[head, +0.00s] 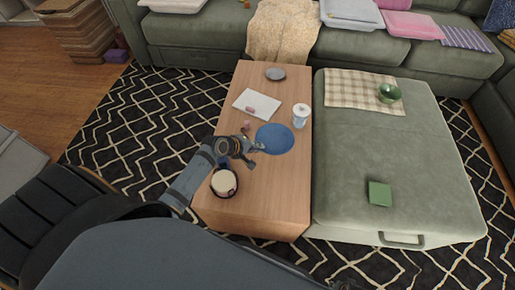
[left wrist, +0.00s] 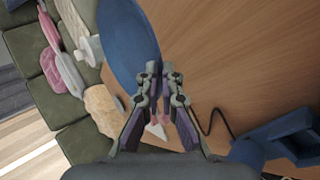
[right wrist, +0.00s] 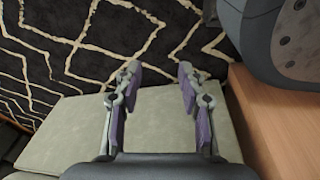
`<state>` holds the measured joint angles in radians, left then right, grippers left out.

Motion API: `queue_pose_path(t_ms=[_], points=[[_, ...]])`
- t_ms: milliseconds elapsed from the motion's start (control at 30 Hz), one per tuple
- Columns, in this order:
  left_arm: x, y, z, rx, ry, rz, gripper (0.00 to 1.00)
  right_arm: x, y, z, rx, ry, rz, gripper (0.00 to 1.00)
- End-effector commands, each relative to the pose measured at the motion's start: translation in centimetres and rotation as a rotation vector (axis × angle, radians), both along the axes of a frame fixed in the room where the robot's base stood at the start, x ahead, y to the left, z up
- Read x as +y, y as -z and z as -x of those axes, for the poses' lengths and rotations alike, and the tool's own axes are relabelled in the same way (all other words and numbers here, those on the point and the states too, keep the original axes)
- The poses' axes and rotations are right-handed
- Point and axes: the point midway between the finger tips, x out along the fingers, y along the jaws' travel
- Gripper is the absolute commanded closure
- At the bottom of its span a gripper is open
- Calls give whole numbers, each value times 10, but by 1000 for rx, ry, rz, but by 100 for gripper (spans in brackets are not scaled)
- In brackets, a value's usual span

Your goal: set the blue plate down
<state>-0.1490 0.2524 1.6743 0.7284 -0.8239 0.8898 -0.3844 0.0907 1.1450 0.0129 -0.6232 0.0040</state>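The blue plate (head: 275,138) lies level at the middle of the wooden coffee table, on it or just above it; I cannot tell which. My left gripper (head: 257,149) is at the plate's near-left rim. In the left wrist view the blue plate (left wrist: 128,38) fills the upper middle, and the left fingertips (left wrist: 159,66) are drawn together at its edge, apparently pinching the rim. My right gripper (right wrist: 159,68) is open with nothing between its fingers, in front of a grey-green cushioned surface and the patterned rug. It is not clearly seen in the head view.
The coffee table (head: 270,207) also holds a white lidded jar (head: 301,118) close to the plate, a white notebook (head: 262,105), a grey dish (head: 275,74) and a dark round dish (head: 224,182). The ottoman (head: 350,150) stands to the right with a green bowl (head: 389,92) and green box (head: 380,193).

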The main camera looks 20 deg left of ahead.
Motion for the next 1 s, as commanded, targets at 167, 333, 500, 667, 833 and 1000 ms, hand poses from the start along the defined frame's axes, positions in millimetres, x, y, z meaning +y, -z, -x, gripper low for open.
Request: queue_pose_path(t_ms=[167,333,500,667,833,1000], points=[[0,12,0,-1,0,-1,100,5,-10,-19,-4,1,-7,60],[0,20,0,-2,0,-1,100,11,-26,-35,-2,1,-15,60],[0,26,0,0,-1,-1,100,17,-46,-47,2,0,-24,60],[0,32,0,0,-1,-1,100,23,-66,-56,4,-1,-34,60],[0,39,1,0,-1,1,100,29,-88,-63,7,-4,-45,60],[0,45,1,0,-1,1,100,35,-112,-66,13,-9,-54,60]])
